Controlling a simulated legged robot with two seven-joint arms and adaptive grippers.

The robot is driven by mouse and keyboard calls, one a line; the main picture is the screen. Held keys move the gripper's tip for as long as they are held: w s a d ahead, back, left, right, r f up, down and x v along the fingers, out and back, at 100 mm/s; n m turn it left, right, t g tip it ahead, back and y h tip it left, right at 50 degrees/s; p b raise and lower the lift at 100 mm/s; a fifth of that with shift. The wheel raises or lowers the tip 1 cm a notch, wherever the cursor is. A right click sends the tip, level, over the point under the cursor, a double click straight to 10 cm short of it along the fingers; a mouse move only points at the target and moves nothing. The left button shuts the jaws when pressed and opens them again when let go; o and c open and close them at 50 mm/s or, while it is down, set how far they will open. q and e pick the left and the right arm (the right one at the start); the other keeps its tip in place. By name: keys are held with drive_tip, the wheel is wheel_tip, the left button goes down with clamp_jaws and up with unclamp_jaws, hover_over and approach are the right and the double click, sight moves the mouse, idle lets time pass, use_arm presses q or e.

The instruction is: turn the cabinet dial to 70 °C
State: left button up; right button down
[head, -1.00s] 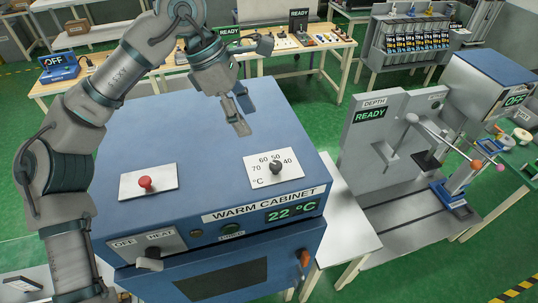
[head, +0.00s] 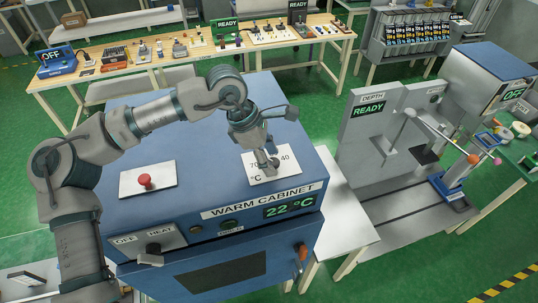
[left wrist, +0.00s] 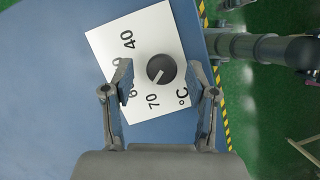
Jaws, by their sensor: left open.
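The warm cabinet (head: 120,215) is a blue box with a white dial plate on its top (head: 292,172). The dark round dial (left wrist: 161,68) shows whole in the left wrist view, with a light mark pointing lower left, towards the 60 and 70 side; its exact reading is hard to tell. In the head view my left gripper (head: 268,163) hides most of the dial. My left gripper (left wrist: 165,92) is open, fingers pointing down over the plate, one to each side below the dial in the wrist view. My right gripper is out of view.
The cabinet display (head: 289,207) reads 22 °C. A red button (head: 145,180) sits on a plate to the left on the top. An OFF/HEAT switch (head: 153,250) is on the front. A depth station (head: 368,150) stands to the right.

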use_arm(q)
drive_tip(key=shift+d, duration=0.15)
drive_tip(key=shift+c, duration=0.5)
drive_tip(key=shift+s+d, duration=0.1)
drive_tip(key=shift+d, duration=0.05)
clamp_jaws()
drive_tip(key=shift+b, duration=0.35)
drive_tip(key=n+b, duration=0.1)
drive_tip(key=b, duration=0.1)
drive_tip(key=n+t+b, duration=0.1)
drive_tip(key=n+b, duration=0.1)
drive_tip(key=b, duration=0.1)
drive_tip(key=shift+f+n, duration=0.2)
drive_tip(key=shift+n, duration=0.1)
drive_tip(key=shift+t, duration=0.3)
drive_tip(key=shift+r+n, duration=0.15)
drive_tip(key=shift+n, duration=0.25)
drive_tip(key=shift+r, duration=0.1)
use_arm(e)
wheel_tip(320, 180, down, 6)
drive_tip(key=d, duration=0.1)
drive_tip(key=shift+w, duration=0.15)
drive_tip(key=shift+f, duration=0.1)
